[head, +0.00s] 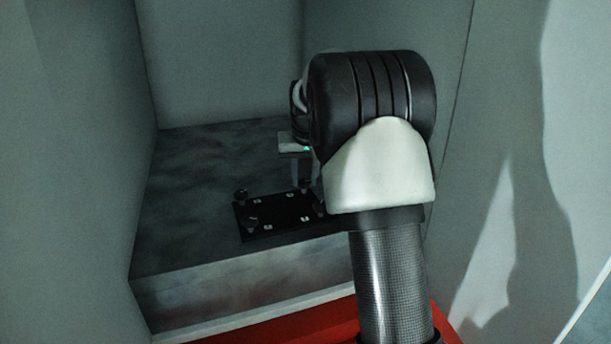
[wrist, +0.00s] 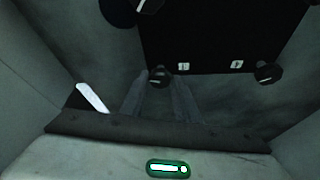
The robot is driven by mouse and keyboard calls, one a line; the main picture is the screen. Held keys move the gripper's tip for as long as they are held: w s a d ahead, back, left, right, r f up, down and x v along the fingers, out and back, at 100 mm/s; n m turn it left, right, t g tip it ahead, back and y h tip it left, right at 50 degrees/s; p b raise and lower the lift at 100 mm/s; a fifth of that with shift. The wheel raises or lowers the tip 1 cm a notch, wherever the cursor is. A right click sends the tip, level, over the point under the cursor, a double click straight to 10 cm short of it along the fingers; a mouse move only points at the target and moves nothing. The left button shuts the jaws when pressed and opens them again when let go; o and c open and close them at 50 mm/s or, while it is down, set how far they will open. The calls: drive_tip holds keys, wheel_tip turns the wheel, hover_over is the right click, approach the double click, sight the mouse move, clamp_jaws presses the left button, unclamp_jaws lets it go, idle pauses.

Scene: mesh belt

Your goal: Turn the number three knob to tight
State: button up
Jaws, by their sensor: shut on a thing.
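A black panel (head: 285,212) with several dark round knobs lies on the grey ledge in the head view. Its black face also fills the top of the wrist view (wrist: 215,35). My gripper (head: 303,184) reaches down at the panel's back right corner. In the wrist view its two fingers (wrist: 160,84) are shut on a dark knob (wrist: 160,73), with one finger on each side. A small pale mark shows on this knob. A white label (wrist: 184,66) is beside it, but its number is too small to read. In the head view the gripper hides the held knob.
Another knob (wrist: 268,72) sits to the right in the wrist view. Other knobs stand at the panel's front left (head: 250,223), back left (head: 241,195) and front right (head: 319,208). Grey walls enclose the ledge (head: 190,215). The ledge left of the panel is clear.

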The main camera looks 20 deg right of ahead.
drive_tip(key=shift+w+a+m+h+p, duration=0.15)
drive_tip(key=shift+m+h+p, duration=0.3)
drive_tip(key=shift+m, duration=1.05)
drive_tip(key=shift+g, duration=0.3)
drive_tip(key=o, duration=1)
drive_tip(key=shift+o, duration=0.2)
drive_tip(key=shift+r, duration=0.1)
drive_tip(key=v, duration=1.7)
drive_tip(key=shift+a, duration=0.2)
drive_tip(key=shift+s+r, duration=0.1)
drive_tip(key=shift+s, duration=0.2)
